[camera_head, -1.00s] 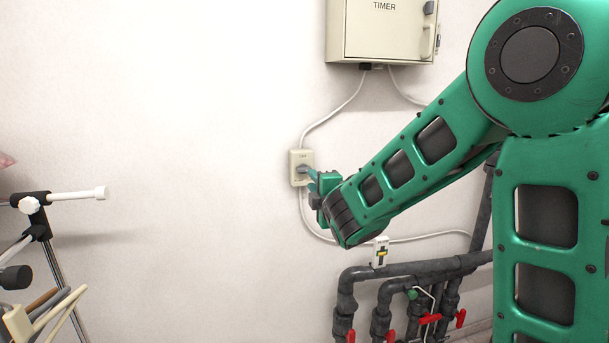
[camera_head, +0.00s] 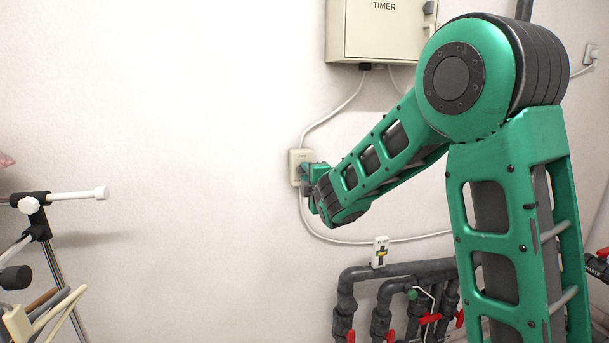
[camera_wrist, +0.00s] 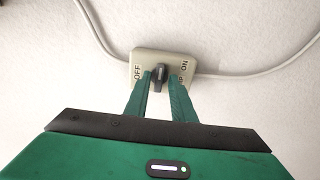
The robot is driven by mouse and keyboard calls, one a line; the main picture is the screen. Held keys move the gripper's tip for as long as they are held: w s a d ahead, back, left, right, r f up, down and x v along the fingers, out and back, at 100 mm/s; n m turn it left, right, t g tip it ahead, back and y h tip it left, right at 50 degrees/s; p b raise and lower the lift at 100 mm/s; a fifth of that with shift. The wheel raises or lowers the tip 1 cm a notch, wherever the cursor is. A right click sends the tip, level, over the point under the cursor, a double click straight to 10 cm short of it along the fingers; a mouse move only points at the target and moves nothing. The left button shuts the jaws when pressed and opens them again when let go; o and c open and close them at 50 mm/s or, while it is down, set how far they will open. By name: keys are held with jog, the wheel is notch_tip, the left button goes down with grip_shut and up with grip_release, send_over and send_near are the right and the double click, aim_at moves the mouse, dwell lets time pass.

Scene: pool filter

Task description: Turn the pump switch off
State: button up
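The pump switch is a small cream wall box (camera_head: 296,157) with a dark rotary knob. In the wrist view the switch box (camera_wrist: 176,62) carries the words OFF at left and ON at right, and its dark knob (camera_wrist: 160,76) sits between them. My gripper (camera_wrist: 165,80) is at the box with its two green fingers apart, one on either side of the knob. A gap shows between the fingers and the knob, though contact at the tips is hard to tell. In the head view my gripper (camera_head: 306,172) covers part of the box.
A cream timer box (camera_head: 384,35) hangs above right. Dark pipes (camera_head: 400,272) with red valve handles stand below right, with a small white device (camera_head: 380,252) above them. White cables run along the wall. A pole stand (camera_head: 45,225) is at far left.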

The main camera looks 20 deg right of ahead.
jog(key=shift+s, duration=0.1)
jog(key=shift+s, duration=1.15)
jog(key=m, duration=1.7)
jog(key=shift+m, duration=0.4)
